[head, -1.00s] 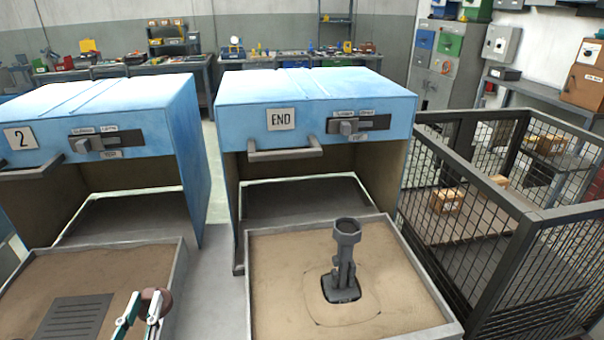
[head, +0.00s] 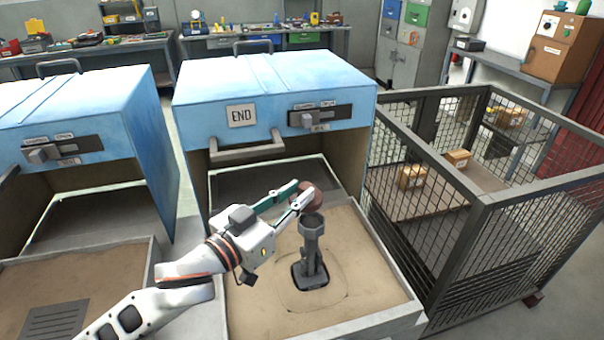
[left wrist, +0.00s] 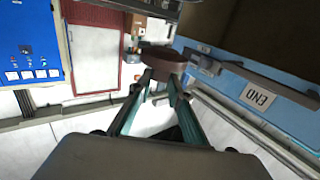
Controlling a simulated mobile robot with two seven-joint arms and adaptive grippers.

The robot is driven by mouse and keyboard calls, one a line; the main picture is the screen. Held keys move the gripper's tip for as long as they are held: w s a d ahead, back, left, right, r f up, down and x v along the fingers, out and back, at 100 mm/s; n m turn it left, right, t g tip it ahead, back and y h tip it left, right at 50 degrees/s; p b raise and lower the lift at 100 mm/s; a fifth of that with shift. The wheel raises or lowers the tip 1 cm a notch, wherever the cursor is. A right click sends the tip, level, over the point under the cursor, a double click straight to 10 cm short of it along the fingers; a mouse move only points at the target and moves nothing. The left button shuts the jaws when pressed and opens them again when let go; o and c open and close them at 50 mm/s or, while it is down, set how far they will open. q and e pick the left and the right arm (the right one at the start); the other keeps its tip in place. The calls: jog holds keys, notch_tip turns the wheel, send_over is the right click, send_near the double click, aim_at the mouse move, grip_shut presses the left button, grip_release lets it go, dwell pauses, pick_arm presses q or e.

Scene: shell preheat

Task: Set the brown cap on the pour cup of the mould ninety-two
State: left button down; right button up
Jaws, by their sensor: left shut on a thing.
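My left gripper (head: 298,195) is shut on the round brown cap (head: 314,199). The cap is partly hidden by a finger. In the left wrist view the cap (left wrist: 163,57) sits between the fingertips. The grey mould (head: 311,258) stands upright in the sand bed under the END oven. Its open round pour cup (head: 313,220) is at the top. The cap appears just above the pour cup in the head view; I cannot tell its depth relative to it. No number ninety-two is readable on the mould. My right gripper is not in view.
The sand tray (head: 255,303) has raised grey edges. The blue END oven (head: 330,85) with its handle and latch stands behind it. Another blue oven (head: 90,100) and a sand tray with a dark grate (head: 55,320) are at left. A mesh cage (head: 480,240) stands at right.

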pick_arm(q)
jog(key=shift+w+d+r+m+g+h+p, duration=0.4)
jog(key=shift+w+d+r+h+p, duration=0.1)
jog(key=shift+w+d+p, duration=0.25)
jog(key=shift+w+a+f, duration=0.15)
jog(key=shift+w, duration=0.35)
jog(key=shift+f+b, duration=0.7)
jog(key=shift+b, duration=0.1)
jog(key=shift+f+b, duration=0.85)
jog(key=shift+b, duration=0.1)
jog(key=shift+f+b, duration=0.45)
jog(key=shift+b, duration=0.05)
jog(key=shift+f+b, duration=0.7)
jog(key=shift+b, duration=0.05)
jog(key=shift+f+b, duration=0.45)
jog(key=shift+f, duration=0.65)
jog(key=shift+p, duration=0.4)
